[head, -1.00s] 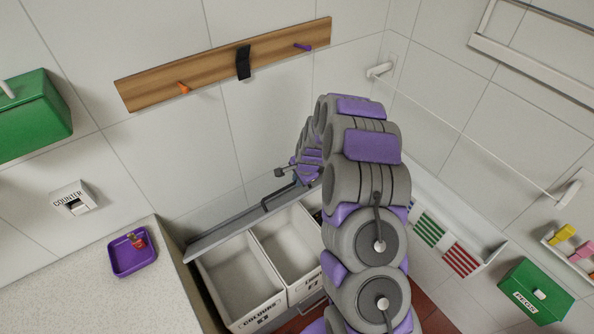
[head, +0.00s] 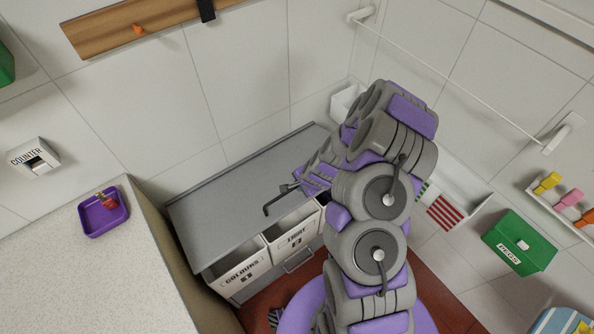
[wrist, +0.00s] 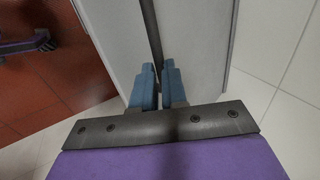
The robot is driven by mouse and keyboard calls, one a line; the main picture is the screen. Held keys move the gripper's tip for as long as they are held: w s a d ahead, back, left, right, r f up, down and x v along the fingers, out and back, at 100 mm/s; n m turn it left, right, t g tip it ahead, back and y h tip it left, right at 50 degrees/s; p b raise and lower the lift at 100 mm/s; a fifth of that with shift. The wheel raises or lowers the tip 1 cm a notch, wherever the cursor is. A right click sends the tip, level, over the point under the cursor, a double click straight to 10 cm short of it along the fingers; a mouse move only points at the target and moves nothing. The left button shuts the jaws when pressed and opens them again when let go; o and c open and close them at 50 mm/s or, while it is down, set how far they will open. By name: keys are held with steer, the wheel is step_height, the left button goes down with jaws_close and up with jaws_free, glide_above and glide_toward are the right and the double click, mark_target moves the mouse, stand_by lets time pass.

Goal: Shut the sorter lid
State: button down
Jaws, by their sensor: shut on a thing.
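The grey sorter lid (head: 225,190) slopes over the sorter, covering the back of its bins. The fronts of the COLOURS bin (head: 243,271) and the LIGHT bin (head: 296,241) show below its front edge, with dark gaps at their tops. A dark bar handle (head: 272,206) stands at the lid's front. My gripper (head: 289,188) is at the handle's right end, partly hidden by my arm. In the wrist view, the blue fingers of my gripper (wrist: 157,84) are shut on the dark handle bar (wrist: 151,35), with the pale grey lid behind.
A speckled counter (head: 95,275) with a purple tray (head: 101,217) stands left of the sorter. A green PEGS box (head: 519,242) and a peg rack (head: 560,205) are on the right. Red floor (head: 440,290) shows in front. A rail (head: 450,85) runs along the right wall.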

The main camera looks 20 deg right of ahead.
mark_target(300, 194)
steer(key=s+f, duration=0.1)
steer(key=s+f+b, duration=0.1)
steer(key=f, duration=0.1)
steer(key=shift+s+d+f, duration=0.1)
steer(key=shift+d+f, duration=0.05)
steer(key=shift+f, duration=0.1)
steer(key=c, duration=1.7)
jaws_free()
steer(key=shift+r, duration=0.4)
steer(key=shift+o, duration=1.3)
steer(key=shift+f, duration=0.15)
steer(key=shift+o, duration=1.4)
steer(key=shift+w, duration=0.2)
steer(key=shift+d, duration=0.1)
steer(key=p+v, duration=1)
steer(key=v, duration=0.7)
steer(key=shift+c, duration=0.2)
